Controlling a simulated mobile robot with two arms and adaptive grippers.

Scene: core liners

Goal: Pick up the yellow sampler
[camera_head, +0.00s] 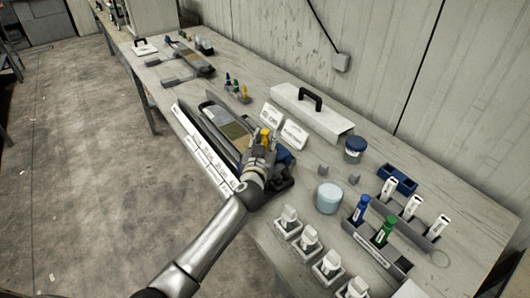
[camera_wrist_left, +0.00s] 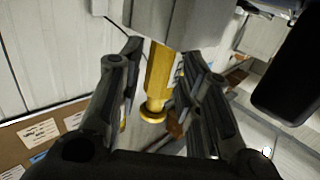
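The yellow sampler (camera_wrist_left: 157,82) stands between the two fingers of my left gripper (camera_wrist_left: 160,62) in the left wrist view. It has a straight yellow body and a round flange at its lower end in the picture. A grey block hides its other end. In the head view, a small yellow part of it (camera_head: 265,134) shows at the tips of my left gripper (camera_head: 260,148). The fingers are close on either side, but whether they press on the sampler is not clear. My right gripper is not in view.
A long grey tray (camera_head: 225,120) and a white labelled strip (camera_head: 207,155) lie beside the left gripper. A rack with blue and green samplers (camera_head: 384,229), a pale blue jar (camera_head: 328,197) and several white containers stand to the right. A white case (camera_head: 312,112) is behind.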

